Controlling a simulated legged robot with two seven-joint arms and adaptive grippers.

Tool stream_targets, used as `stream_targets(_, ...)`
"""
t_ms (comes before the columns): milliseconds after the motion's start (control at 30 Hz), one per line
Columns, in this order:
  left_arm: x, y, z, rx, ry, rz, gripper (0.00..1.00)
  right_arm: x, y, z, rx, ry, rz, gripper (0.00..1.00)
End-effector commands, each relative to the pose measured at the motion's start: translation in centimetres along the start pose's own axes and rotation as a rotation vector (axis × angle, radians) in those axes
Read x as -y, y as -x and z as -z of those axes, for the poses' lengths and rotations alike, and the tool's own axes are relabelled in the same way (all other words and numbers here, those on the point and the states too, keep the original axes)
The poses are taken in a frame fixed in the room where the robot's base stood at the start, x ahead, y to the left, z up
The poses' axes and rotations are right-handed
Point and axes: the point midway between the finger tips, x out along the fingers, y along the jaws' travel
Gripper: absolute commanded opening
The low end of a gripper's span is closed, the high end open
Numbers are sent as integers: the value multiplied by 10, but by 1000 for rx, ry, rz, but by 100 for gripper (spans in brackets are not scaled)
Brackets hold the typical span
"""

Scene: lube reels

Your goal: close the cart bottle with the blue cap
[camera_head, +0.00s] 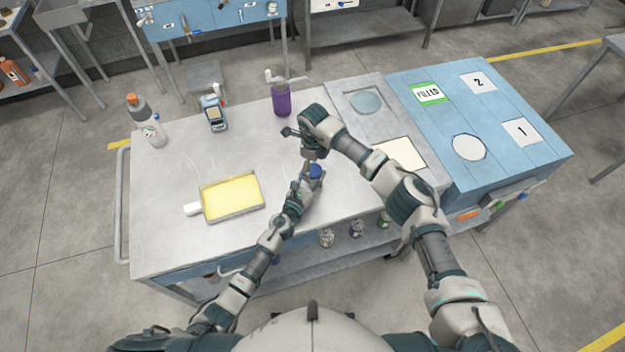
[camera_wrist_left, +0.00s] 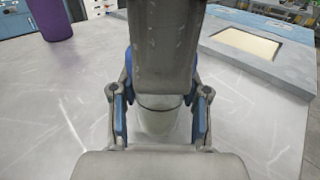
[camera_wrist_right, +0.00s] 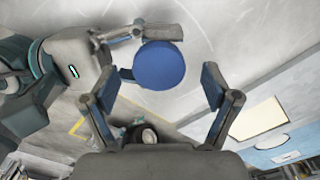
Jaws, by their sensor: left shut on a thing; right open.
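The blue cap (camera_head: 315,171) sits at the top of the bottle in my left gripper; I cannot tell how tightly it is seated. My left gripper (camera_head: 303,187) is shut on the clear cart bottle (camera_wrist_left: 158,118), its blue pads at either side in the left wrist view. My right gripper (camera_head: 313,157) is above the cap. In the right wrist view, the cap (camera_wrist_right: 160,65) lies between the fingers of the right gripper (camera_wrist_right: 158,86), which are open and apart from it. My right gripper's grey body hides much of the bottle's top in the left wrist view.
A tray of yellow fluid (camera_head: 232,218) lies left on the grey cart top (camera_head: 165,225). The blue top (camera_head: 500,100) with numbered spots is right.

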Motion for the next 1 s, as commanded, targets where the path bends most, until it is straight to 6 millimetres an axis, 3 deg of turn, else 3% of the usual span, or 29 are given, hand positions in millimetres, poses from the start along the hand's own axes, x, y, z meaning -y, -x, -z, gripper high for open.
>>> stream_targets(400,0,0,0,0,0,0,0,0,-8,0,1,1,0,87)
stream_targets(667,0,0,0,0,0,0,0,0,-8,0,1,0,1,23)
stream_targets(900,0,0,0,1,0,1,0,1,-8,0,0,-1,2,23)
stream_targets(933,0,0,0,1,0,1,0,1,-8,0,0,-1,2,72)
stream_targets(1000,0,0,0,1,0,1,0,1,-8,0,0,-1,2,90)
